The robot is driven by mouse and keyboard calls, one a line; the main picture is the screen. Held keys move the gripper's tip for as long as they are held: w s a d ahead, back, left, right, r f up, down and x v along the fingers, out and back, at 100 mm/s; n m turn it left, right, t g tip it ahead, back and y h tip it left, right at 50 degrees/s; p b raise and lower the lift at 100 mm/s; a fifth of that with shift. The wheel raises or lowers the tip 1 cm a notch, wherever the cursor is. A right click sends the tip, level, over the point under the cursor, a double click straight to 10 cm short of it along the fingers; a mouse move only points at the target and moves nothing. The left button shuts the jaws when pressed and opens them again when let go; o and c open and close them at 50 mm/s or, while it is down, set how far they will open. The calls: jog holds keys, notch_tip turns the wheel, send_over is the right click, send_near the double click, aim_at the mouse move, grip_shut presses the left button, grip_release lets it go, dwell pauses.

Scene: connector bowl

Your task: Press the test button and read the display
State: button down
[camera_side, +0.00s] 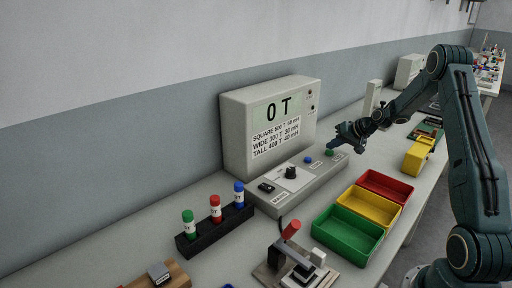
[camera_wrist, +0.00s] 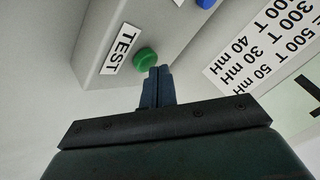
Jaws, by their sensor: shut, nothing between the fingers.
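A blue button (camera_side: 307,160) and a black knob (camera_side: 291,173) are on the same panel. Red, yellow and green bins (camera_side: 348,236) stand in front. A black rack (camera_side: 217,228) with three coloured cylinders and a red-handled fixture (camera_side: 291,229) stand nearer the camera.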

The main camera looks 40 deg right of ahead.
aim_at(333, 152)
jog(key=shift+f, duration=0.5)
dwell(0.8)
jog(key=shift+r, duration=0.95)
jog(key=shift+r, duration=2.5)
